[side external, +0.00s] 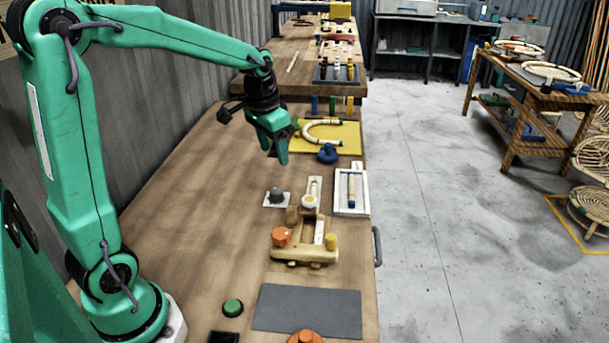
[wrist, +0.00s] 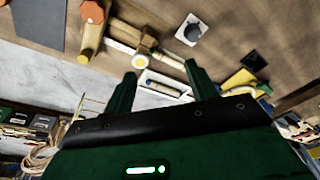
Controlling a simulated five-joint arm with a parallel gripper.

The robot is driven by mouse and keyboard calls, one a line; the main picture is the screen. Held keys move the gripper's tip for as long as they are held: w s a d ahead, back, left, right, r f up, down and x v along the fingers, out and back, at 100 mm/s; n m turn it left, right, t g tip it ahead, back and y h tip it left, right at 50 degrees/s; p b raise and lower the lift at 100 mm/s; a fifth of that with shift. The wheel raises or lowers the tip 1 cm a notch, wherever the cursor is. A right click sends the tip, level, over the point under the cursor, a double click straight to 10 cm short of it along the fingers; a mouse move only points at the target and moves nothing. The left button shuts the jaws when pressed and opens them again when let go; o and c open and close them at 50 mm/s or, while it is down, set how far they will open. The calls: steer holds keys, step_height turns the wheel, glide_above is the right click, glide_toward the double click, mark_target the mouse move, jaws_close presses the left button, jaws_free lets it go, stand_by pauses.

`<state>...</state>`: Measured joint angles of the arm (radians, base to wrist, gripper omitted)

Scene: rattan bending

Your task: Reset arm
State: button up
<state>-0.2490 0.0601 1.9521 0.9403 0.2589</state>
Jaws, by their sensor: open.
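My gripper (side external: 276,148) is green and hangs above the wooden workbench (side external: 190,215), pointing down. Its two fingers show spread in the wrist view (wrist: 160,88) with nothing between them. In the side external view it is left of a curved rattan piece (side external: 316,132) on a yellow board (side external: 345,134). A white tray (side external: 342,207) with a straight rattan piece (side external: 351,188) lies toward the bench's right edge. The same tray shows beyond the fingers in the wrist view (wrist: 180,94). Whether the gripper touches anything below is not shown, but it appears apart from the bench.
A wooden bending jig (side external: 300,252) with an orange knob (side external: 281,237) stands mid-bench. A grey mat (side external: 308,311), a green button (side external: 232,308) and a grey knob (side external: 276,195) are nearby. A blue knob (side external: 327,154) sits by the yellow board. The bench's left-middle is clear.

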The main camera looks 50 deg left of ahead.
steer(key=s+d+r+t, duration=0.1)
steer(key=s+d+r, duration=0.1)
steer(key=s+d, duration=0.3)
steer(key=s+d+r+t, duration=0.1)
steer(key=s+d, duration=0.4)
steer(key=s, duration=0.7)
steer(key=shift+r+t+h, duration=0.3)
steer(key=shift+r+t, duration=0.1)
steer(key=shift+t, duration=0.3)
